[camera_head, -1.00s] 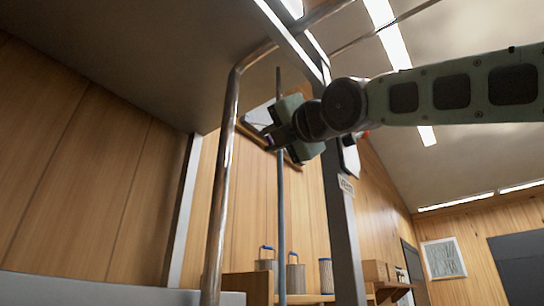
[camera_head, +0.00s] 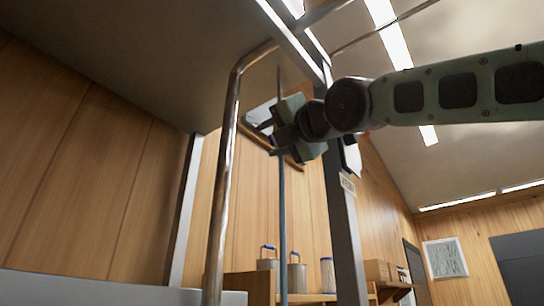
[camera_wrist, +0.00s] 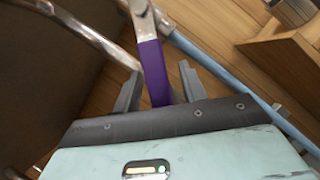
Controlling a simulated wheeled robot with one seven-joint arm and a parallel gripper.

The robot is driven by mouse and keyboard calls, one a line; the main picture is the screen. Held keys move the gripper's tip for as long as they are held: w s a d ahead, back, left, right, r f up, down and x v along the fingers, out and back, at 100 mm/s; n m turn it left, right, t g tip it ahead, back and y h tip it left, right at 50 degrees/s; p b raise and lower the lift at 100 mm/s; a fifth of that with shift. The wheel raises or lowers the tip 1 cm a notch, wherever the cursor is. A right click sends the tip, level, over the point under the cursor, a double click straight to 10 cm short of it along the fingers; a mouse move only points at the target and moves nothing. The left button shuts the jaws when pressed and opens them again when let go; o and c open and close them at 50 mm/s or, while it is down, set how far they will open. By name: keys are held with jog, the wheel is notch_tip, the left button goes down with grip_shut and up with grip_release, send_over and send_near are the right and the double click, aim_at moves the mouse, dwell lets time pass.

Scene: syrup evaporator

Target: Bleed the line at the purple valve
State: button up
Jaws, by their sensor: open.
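The purple valve handle (camera_wrist: 154,72) is a flat purple lever on a metal valve body (camera_wrist: 143,12) in the wrist view. My gripper (camera_wrist: 158,82) is open, with one finger on each side of the purple lever. The lever passes between the fingers and its near end is hidden by the gripper's body. I cannot tell if either finger touches it. In the head view my gripper (camera_head: 272,138) is up near the frame, beside a thin blue-grey pipe; the valve is mostly hidden there.
A shiny bent pipe (camera_head: 228,150) and a grey metal post (camera_head: 345,220) stand close to my gripper. A blue-grey pipe (camera_wrist: 215,65) runs just right of the lever. A large dark pan underside (camera_head: 110,60) hangs at upper left. Canisters (camera_head: 297,275) stand on a back shelf.

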jog(key=b+v, duration=1.1)
jog(key=v, duration=0.6)
jog(key=shift+d, duration=0.1)
dwell(6.2)
